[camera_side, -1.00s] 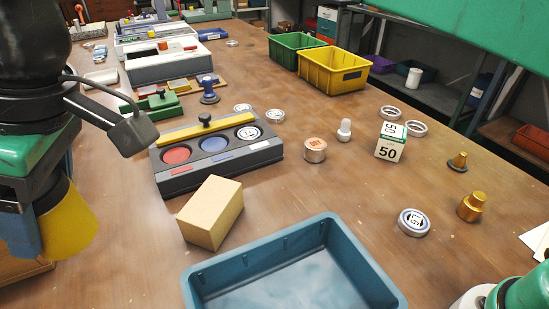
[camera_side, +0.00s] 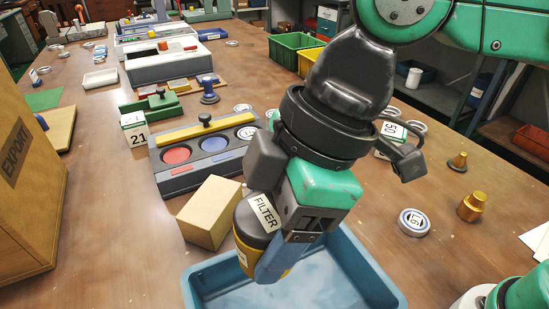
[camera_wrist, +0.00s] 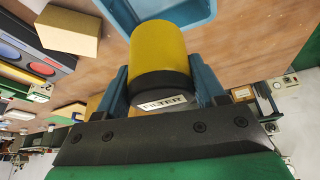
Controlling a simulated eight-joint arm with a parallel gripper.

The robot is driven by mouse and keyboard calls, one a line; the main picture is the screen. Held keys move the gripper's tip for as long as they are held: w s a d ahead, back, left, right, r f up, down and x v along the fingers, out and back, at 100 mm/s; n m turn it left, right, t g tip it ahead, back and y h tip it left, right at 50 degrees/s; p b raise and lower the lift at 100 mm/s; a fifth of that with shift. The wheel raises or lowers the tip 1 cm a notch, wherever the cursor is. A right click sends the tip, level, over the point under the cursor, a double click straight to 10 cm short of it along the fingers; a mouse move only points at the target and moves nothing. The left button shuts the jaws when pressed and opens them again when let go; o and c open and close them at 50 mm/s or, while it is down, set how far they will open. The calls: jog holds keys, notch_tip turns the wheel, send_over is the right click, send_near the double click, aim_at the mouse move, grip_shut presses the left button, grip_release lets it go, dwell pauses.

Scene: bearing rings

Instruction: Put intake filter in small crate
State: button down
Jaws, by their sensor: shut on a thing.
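The intake filter is a yellow and black cylinder (camera_side: 246,222) with a white FILTER label. My gripper (camera_side: 259,263) is shut on it, with blue fingers on its two sides. In the wrist view the filter (camera_wrist: 160,55) fills the space between the fingers, yellow end pointing away. In the side view the filter is held tilted over the left part of an open blue crate (camera_side: 374,268). The crate's floor looks empty where it shows; its near part is cut off by the frame. I cannot tell which container is the small crate.
A tan block (camera_side: 207,215) stands close to the blue crate's left. A large wooden box marked EXPORT (camera_side: 28,215) stands at the far left. A green crate (camera_side: 291,50) and a yellow crate (camera_side: 306,62) stand at the back. A ring (camera_side: 413,222) lies at the right.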

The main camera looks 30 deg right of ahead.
notch_tip(320, 180, down, 18)
jog(key=shift+r, duration=0.15)
dwell(0.5)
jog(key=shift+c, duration=0.4)
grip_release()
jog(key=v, duration=1.2)
jog(key=w+d+m+t+h, duration=0.2)
jog(key=w+d+m+t, duration=0.1)
jog(key=d+m, duration=0.4)
jog(key=w+d+m+t+h, duration=0.2)
jog(key=w+d+m, duration=0.3)
jog(key=d, duration=0.8)
jog(key=m+t, duration=0.1)
jog(key=m, duration=0.2)
jog(key=shift+w+d, duration=0.2)
jog(key=shift+d, duration=0.05)
